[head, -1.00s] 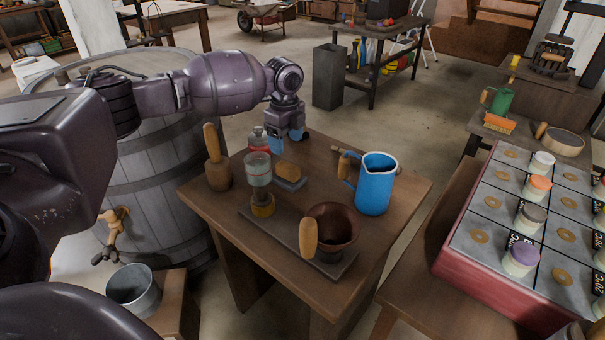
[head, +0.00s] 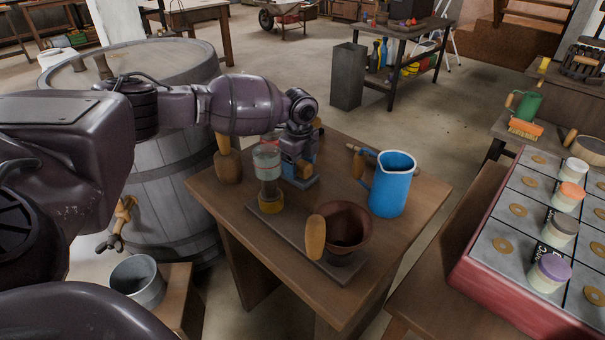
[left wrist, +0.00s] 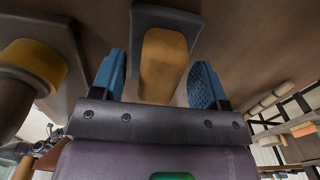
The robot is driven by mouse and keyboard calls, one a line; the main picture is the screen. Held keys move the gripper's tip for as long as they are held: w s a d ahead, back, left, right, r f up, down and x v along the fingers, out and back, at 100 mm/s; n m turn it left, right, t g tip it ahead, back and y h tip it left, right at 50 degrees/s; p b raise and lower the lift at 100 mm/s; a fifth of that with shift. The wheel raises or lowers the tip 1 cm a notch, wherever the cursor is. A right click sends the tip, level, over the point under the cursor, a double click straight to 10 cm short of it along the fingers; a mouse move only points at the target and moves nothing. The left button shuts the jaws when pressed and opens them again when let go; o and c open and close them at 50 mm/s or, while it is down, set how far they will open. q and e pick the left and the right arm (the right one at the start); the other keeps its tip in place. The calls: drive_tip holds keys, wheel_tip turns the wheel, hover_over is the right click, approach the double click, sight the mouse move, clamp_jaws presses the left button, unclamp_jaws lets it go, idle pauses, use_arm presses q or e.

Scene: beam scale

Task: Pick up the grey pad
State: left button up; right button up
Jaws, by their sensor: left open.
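The grey pad (head: 308,184), a flat grey slab with a tan wooden block or handle on it, lies on the small wooden table, partly hidden by my left gripper. In the left wrist view the pad's grey slab (left wrist: 190,22) is ahead of the jaws, and its tan handle (left wrist: 163,65) is between the two blue fingers. My left gripper (head: 300,166) is down at the pad; in the left wrist view its jaws (left wrist: 160,82) are open, with visible gaps beside the handle. My right gripper is not in view.
On the table (head: 235,205), a glass-topped piece (head: 267,165) and a brown bowl (head: 345,228) stand on a dark board in front of the pad. A wooden mallet (head: 228,160) is to the left, a blue jug (head: 392,185) to the right. A barrel (head: 165,190) stands behind left.

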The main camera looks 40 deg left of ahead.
use_arm(q)
drive_tip(key=shift+f, duration=0.5)
drive_tip(key=shift+r, duration=0.15)
drive_tip(key=shift+c, duration=0.3)
drive_tip(key=c, duration=1)
wheel_tip(320, 180, up, 20)
drive_tip(key=p, duration=0.4)
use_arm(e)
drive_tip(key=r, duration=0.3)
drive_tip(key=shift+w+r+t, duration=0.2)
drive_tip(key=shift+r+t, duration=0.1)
